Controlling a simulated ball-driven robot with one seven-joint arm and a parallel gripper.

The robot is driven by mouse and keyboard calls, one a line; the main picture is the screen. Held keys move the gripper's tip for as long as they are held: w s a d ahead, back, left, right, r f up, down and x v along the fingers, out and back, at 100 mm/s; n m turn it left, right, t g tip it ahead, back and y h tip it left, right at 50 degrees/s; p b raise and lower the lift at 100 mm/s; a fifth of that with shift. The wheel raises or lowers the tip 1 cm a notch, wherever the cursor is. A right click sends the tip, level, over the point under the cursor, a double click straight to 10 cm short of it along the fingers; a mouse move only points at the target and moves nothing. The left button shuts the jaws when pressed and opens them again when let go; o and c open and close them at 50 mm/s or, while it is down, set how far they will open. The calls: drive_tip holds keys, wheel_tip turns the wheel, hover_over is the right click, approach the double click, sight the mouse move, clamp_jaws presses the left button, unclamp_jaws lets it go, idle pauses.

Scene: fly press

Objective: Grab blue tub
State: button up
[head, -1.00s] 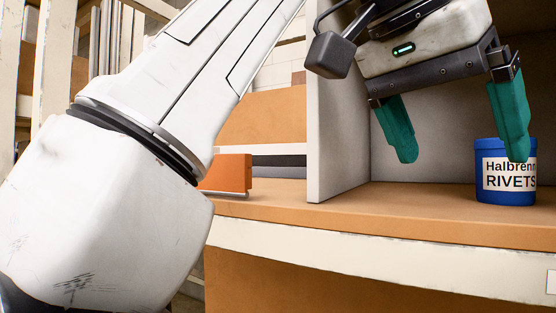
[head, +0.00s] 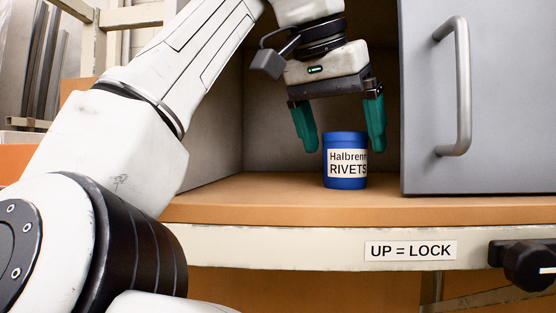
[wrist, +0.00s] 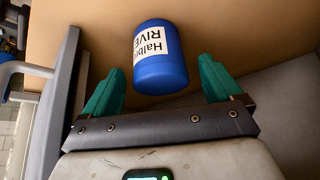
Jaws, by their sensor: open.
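The blue tub (head: 345,183) stands upright on the orange-brown shelf floor inside the open compartment. Its white label reads "Halbrenn RIVETS". My gripper (head: 342,150) is open, with its two green fingers pointing down above and around the tub's top in the head view. In the wrist view the tub (wrist: 160,73) lies ahead of the gap between the open fingers (wrist: 160,80), roughly centred. Nothing is held. Whether the fingers reach past the tub's rim I cannot tell.
A grey door (head: 500,100) with a metal handle (head: 460,90) stands at the right of the compartment. A side wall (head: 215,130) bounds the left. Below the shelf edge are an "UP = LOCK" label (head: 410,250) and a black knob (head: 528,262).

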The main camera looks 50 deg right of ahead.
sight(347, 150)
drive_tip(key=shift+d+x, duration=0.15)
drive_tip(key=shift+x, duration=0.7)
drive_tip(key=shift+d+x, duration=0.2)
drive_tip(key=shift+x, duration=0.7)
drive_tip(key=shift+r, duration=0.2)
drive_tip(key=shift+c, duration=0.3)
drive_tip(key=c, duration=1.2)
drive_tip(key=shift+c, duration=0.4)
drive_tip(key=shift+r, duration=0.1)
